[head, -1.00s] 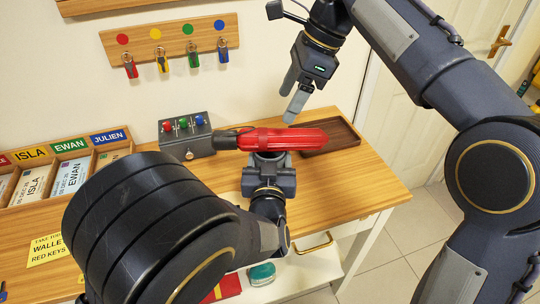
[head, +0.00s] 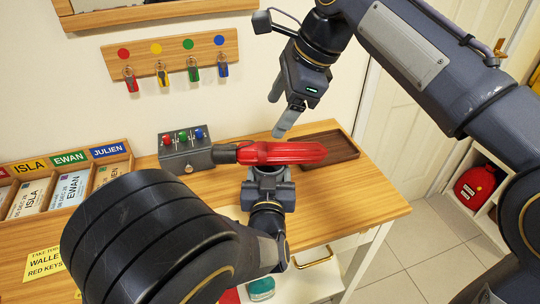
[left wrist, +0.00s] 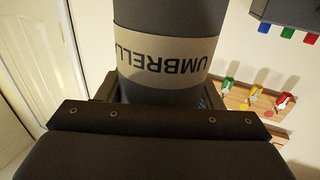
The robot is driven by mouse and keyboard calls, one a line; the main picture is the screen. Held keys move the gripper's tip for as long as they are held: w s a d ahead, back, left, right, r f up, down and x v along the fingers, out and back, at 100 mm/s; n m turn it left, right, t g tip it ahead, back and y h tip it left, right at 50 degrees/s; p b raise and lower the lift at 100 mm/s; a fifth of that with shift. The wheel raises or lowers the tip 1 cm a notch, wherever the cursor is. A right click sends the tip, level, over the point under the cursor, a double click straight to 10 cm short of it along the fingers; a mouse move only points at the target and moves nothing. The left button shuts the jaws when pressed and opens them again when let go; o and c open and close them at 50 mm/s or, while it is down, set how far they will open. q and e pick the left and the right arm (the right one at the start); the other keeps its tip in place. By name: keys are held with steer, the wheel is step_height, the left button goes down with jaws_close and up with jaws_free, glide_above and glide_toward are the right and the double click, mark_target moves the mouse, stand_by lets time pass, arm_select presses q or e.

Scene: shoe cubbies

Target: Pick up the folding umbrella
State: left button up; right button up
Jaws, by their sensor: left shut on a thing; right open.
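The folding umbrella (head: 284,153) is red with a dark handle at its left end. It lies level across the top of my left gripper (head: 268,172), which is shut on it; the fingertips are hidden. In the left wrist view a dark cylinder (left wrist: 160,85) with a tan band lettered UMBRELLA, upside down, rises close beyond my gripper housing. I cannot tell whether it is part of the umbrella. My right gripper (head: 283,108) is open and empty, above and behind the umbrella.
A grey box (head: 187,158) with coloured buttons stands just left of the umbrella. A brown tray (head: 345,145) lies behind its right end. A wall rack (head: 170,62) with keys hangs above, and a name-labelled sorter (head: 75,178) stands left. The table's right part (head: 365,195) is clear.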

mark_target(250, 147)
steer(key=shift+n+t, duration=0.3)
steer(key=shift+t, duration=0.3)
steer(key=a+f, duration=0.1)
steer(key=f, duration=0.1)
steer(key=a+f, duration=0.1)
steer(key=f, duration=0.1)
steer(key=a+f, duration=0.2)
steer(key=shift+s+a+f, duration=0.1)
steer(key=shift+x, duration=2.85)
steer(key=c, duration=1.4)
